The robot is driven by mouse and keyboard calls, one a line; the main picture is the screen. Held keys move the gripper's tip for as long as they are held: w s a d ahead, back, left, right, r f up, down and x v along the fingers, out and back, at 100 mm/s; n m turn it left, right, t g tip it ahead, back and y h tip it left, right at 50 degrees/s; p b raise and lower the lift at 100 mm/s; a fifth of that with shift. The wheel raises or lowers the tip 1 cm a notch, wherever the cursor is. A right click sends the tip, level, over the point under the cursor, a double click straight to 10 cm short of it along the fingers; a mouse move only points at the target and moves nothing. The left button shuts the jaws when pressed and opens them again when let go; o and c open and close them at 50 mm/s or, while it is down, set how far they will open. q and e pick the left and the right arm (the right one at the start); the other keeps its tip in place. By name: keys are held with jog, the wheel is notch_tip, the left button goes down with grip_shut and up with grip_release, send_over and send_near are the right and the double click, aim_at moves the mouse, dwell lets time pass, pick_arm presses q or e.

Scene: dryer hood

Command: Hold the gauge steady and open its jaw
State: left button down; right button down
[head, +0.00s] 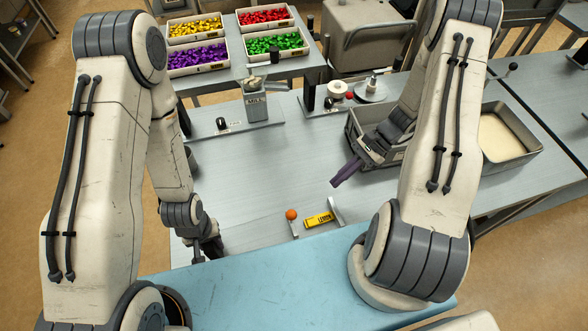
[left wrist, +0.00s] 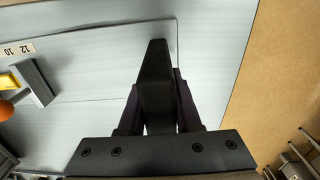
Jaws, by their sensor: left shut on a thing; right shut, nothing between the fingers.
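The gauge parts lie near the table's front edge: an orange knob (head: 291,215), a yellow labelled block (head: 318,220) and a grey upright jaw (head: 336,210). In the left wrist view an orange knob (left wrist: 7,109), a grey jaw block (left wrist: 35,82) and a numbered strip (left wrist: 18,50) show at the left. My left gripper (head: 208,250) is low at the table's left front, shut on a black tapered piece (left wrist: 155,85); I cannot tell how this joins the gauge. My right gripper (head: 340,180), with purple fingers, is shut and empty, above and behind the gauge.
A grey bin (head: 358,133) stands behind my right gripper, with a tray (head: 508,140) at the right. A mill (head: 255,102) stands at the back, before crates of coloured pieces. The table's middle is clear. A blue surface (head: 270,285) lies in front.

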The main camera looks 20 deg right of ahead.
pick_arm(q)
jog(key=shift+f, duration=0.2)
pick_arm(e)
jog(key=shift+w+d+r, duration=0.1)
jog(key=shift+d+r, duration=0.1)
jog(key=shift+d, duration=0.15)
pick_arm(q)
jog(key=c, duration=0.5)
grip_release()
jog(key=shift+r, duration=0.1)
